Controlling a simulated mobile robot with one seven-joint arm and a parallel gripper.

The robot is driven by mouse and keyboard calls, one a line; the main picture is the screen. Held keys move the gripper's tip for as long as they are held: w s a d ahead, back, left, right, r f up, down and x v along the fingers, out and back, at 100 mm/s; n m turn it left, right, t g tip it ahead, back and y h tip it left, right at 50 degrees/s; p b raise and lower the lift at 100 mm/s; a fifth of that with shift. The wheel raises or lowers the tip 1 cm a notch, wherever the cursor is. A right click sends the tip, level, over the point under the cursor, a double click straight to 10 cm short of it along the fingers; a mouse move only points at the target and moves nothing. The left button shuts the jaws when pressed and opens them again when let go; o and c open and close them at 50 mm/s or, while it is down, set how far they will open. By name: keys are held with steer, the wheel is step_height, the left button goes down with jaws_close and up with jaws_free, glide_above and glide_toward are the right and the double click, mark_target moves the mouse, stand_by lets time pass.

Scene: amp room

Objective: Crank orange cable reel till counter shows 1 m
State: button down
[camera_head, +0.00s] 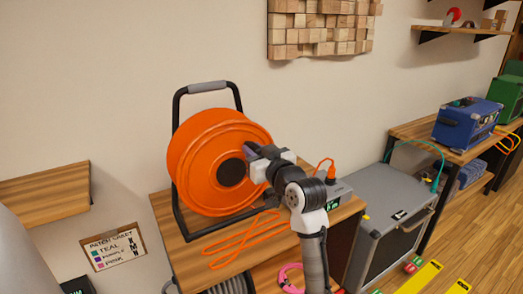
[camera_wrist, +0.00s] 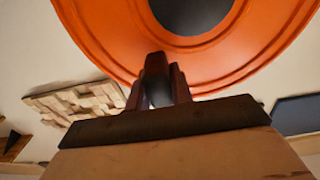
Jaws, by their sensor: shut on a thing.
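The orange cable reel (camera_head: 205,160) stands upright in a black frame with a grey top grip, on a wooden table. Its dark hub (camera_head: 232,172) faces me. My gripper (camera_head: 262,158) is at the right part of the reel's face, shut on the dark crank handle (camera_wrist: 156,68). In the wrist view the orange reel (camera_wrist: 105,52) fills the top, and the fingers close around the handle below the dark hub (camera_wrist: 193,12). The counter (camera_head: 333,205) is a grey box with a green display right of the reel. My arm partly hides it, and its digits are not fully readable.
Loose orange cable (camera_head: 238,238) lies on the table before the reel. A grey flight case (camera_head: 392,215) stands to the right, with a blue amp (camera_head: 467,122) on a bench beyond. A patch chart (camera_head: 112,247) hangs at lower left.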

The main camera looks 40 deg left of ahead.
steer(key=shift+s+a+r, duration=0.1)
steer(key=shift+s+a, duration=0.4)
steer(key=shift+s, duration=0.25)
steer(key=shift+s+a+r+g+p, duration=0.1)
steer(key=shift+s+a+p, duration=0.15)
steer(key=shift+s, duration=0.3)
steer(key=shift+s+a+r+g+p, duration=0.1)
steer(key=shift+s+a+p, duration=0.1)
steer(key=shift+s, duration=0.4)
steer(key=shift+s+a+g+p, duration=0.1)
steer(key=shift+s+a+p, duration=0.15)
steer(key=shift+s, duration=0.3)
steer(key=c, duration=1.1)
jaws_free()
steer(key=shift+w, duration=0.2)
steer(key=shift+d+r, duration=0.1)
steer(key=shift+r, duration=0.05)
steer(key=shift+d, duration=0.15)
steer(key=v, duration=0.9)
steer(key=shift+b, duration=0.4)
